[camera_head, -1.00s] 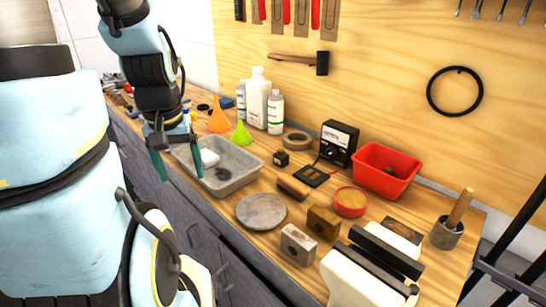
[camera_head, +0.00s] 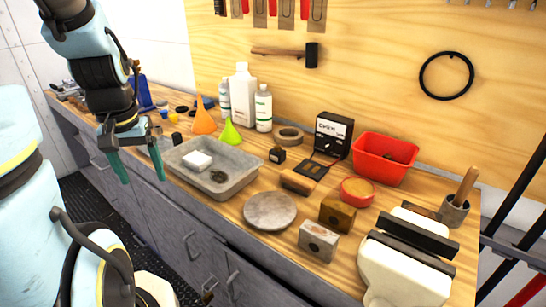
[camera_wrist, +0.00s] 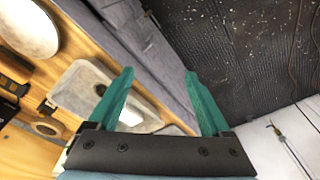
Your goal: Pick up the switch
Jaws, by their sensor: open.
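A small black block with a brass-coloured top, probably the switch (camera_head: 277,155), stands on the wooden bench just right of the grey tray. In the wrist view a small dark thing beside the tray looks like the same switch (camera_wrist: 45,108). My gripper (camera_head: 143,181) is open and empty, with teal fingers pointing down. It is left of the tray, near the bench's front edge, well apart from the switch. In the wrist view my gripper's fingers (camera_wrist: 159,74) are spread over the tray edge and cabinet front.
The grey tray (camera_head: 240,179) holds a white block and a dark item. Funnels (camera_head: 203,120) and bottles (camera_head: 263,108) stand behind it. A tape ring (camera_head: 289,136), black meter (camera_head: 334,135), red bin (camera_head: 411,161), round stone disc (camera_head: 270,211) and vise (camera_head: 405,270) crowd the right.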

